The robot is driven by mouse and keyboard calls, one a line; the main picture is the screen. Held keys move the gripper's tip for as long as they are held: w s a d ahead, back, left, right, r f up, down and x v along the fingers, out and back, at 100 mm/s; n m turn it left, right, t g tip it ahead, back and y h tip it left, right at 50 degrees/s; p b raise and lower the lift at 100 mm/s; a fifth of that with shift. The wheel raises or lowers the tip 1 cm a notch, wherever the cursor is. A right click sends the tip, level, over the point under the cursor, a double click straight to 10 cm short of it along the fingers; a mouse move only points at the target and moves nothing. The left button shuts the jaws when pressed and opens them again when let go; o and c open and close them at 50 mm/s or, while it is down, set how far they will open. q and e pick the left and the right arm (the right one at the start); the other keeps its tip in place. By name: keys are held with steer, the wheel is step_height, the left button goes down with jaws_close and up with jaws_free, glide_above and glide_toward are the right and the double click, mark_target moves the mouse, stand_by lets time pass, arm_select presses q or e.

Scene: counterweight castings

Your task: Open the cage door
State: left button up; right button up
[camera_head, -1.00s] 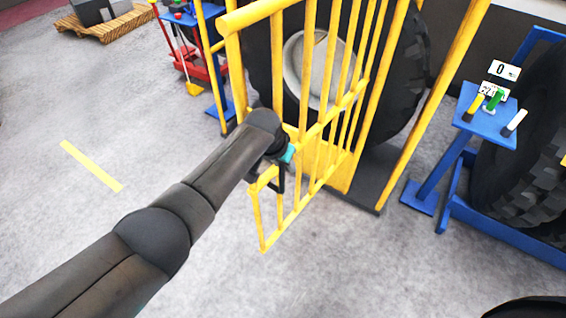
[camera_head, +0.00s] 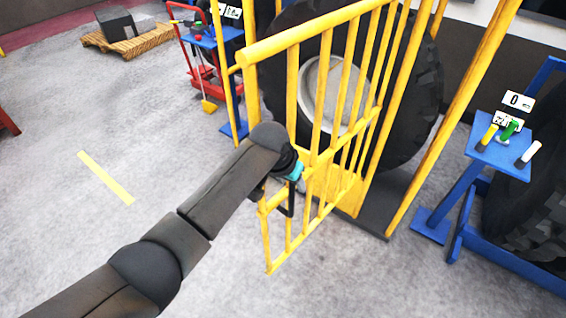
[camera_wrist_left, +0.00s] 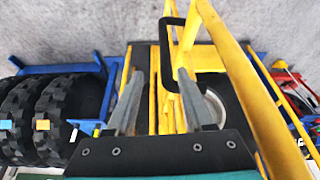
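The yellow barred cage door (camera_head: 318,95) stands swung out from the cage in front of a large black tyre (camera_head: 405,100). A black handle (camera_head: 290,203) is on the door's free-edge side; it also shows in the left wrist view (camera_wrist_left: 164,48) as a bent black bar. My left gripper (camera_head: 294,174) is at this handle, partly hidden by my wrist. In the left wrist view its two grey fingers (camera_wrist_left: 160,76) are apart, with the handle's end close to the right fingertip. I cannot tell whether they touch. My right gripper is not in view.
A blue stand (camera_head: 498,155) with coloured grips and another tyre (camera_head: 535,205) are at the right. A red trolley (camera_head: 205,88) and a wooden pallet (camera_head: 128,40) are at the back left. The grey floor left of the door is clear, with a yellow line (camera_head: 105,177).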

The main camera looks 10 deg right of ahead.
arm_select(q)
steer(key=v, duration=1)
steer(key=shift+f, duration=0.2)
